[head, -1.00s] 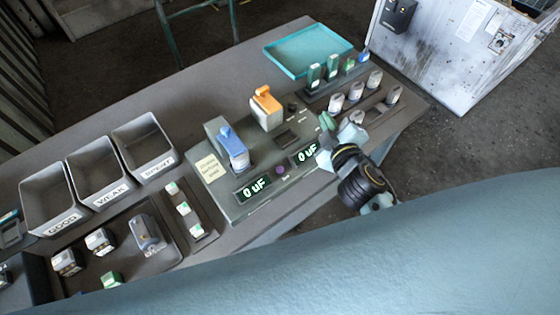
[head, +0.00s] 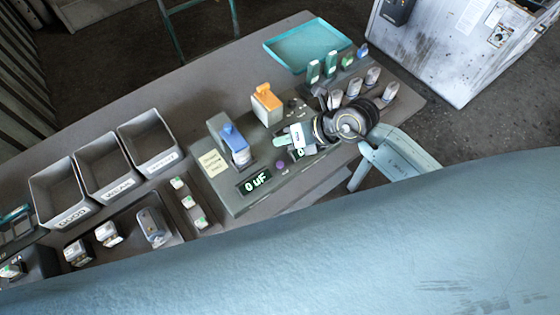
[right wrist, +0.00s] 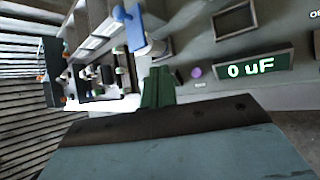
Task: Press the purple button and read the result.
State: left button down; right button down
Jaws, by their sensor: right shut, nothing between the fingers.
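The purple button (head: 280,167) is on the sloped front of the grey tester box (head: 228,203); it also shows in the right wrist view (right wrist: 196,72). The left display (head: 257,182) reads 0 uF. The right display (right wrist: 252,67) reads 0 uF in the right wrist view; my right gripper mostly hides it in the head view. My right gripper (head: 280,141) is shut and empty, its green fingertips over the box, a little beyond the button and apart from it. The fingertips also show in the right wrist view (right wrist: 158,88). My left gripper is out of view.
Several labelled bins (head: 105,163) stand to the left. A teal tray (head: 300,46) and several capacitors (head: 353,88) are at the right.

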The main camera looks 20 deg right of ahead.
jog(key=b, duration=0.4)
send_over(280, 165)
jog(key=d, duration=0.1)
jog(key=f, duration=0.6)
jog(key=shift+s+f, duration=0.2)
jog(key=shift+f, duration=0.15)
jog(key=shift+f+b, duration=0.65)
jog(key=shift+f, duration=0.4)
jog(key=shift+f, duration=0.1)
dwell(0.5)
jog(key=shift+f, duration=0.35)
jog(key=shift+f+b, duration=0.35)
jog(key=shift+f, duration=0.05)
dwell(0.6)
jog(key=shift+r+p, duration=0.85)
jog(key=shift+p, duration=0.15)
